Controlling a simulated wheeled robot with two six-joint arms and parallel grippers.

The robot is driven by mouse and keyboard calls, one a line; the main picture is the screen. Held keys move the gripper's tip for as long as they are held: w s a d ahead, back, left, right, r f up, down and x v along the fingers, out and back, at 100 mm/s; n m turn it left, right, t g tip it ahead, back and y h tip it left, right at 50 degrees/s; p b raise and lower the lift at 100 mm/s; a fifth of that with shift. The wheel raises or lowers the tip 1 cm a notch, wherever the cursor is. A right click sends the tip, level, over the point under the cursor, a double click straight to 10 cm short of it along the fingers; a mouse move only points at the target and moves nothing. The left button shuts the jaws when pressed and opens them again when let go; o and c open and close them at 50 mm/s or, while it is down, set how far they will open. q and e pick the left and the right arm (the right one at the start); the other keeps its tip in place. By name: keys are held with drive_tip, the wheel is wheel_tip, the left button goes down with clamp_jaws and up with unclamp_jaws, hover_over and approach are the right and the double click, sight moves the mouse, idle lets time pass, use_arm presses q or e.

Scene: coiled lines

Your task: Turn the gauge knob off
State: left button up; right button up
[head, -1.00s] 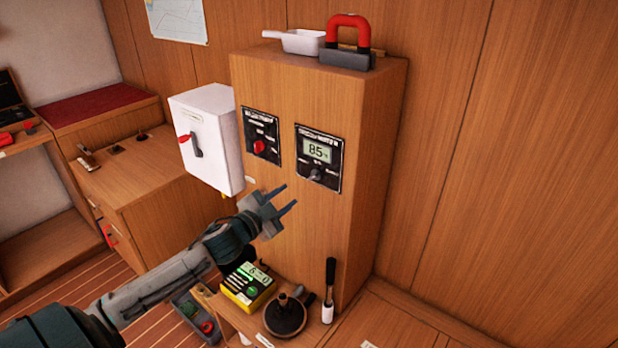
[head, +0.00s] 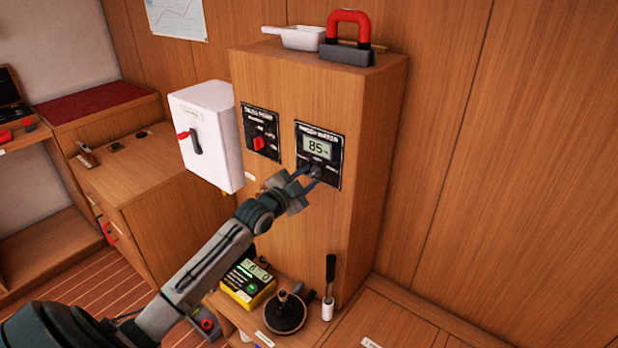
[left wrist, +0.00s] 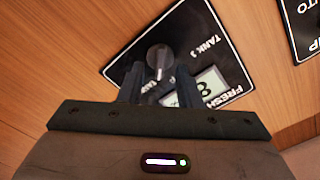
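The gauge panel (head: 333,174) is a black plate on the front of the wooden cabinet, with a lit display (head: 318,147) reading 85. Its dark round knob sits below the display and is partly hidden by my fingers in the head view. In the left wrist view the knob (left wrist: 159,57) shows clearly, beside a "TANK" label, but I cannot tell its setting. My left gripper (head: 309,177) is open at the knob. In the left wrist view its fingers (left wrist: 160,80) lie on either side of the knob with gaps. My right gripper is not in view.
A second black panel with a red knob (head: 259,143) is just left of the gauge. A white box (head: 205,135) with a red-tipped switch is further left.

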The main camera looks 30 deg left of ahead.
use_arm(q)
drive_tip(key=shift+w+d, duration=0.1)
drive_tip(key=shift+w, duration=0.45)
clamp_jaws()
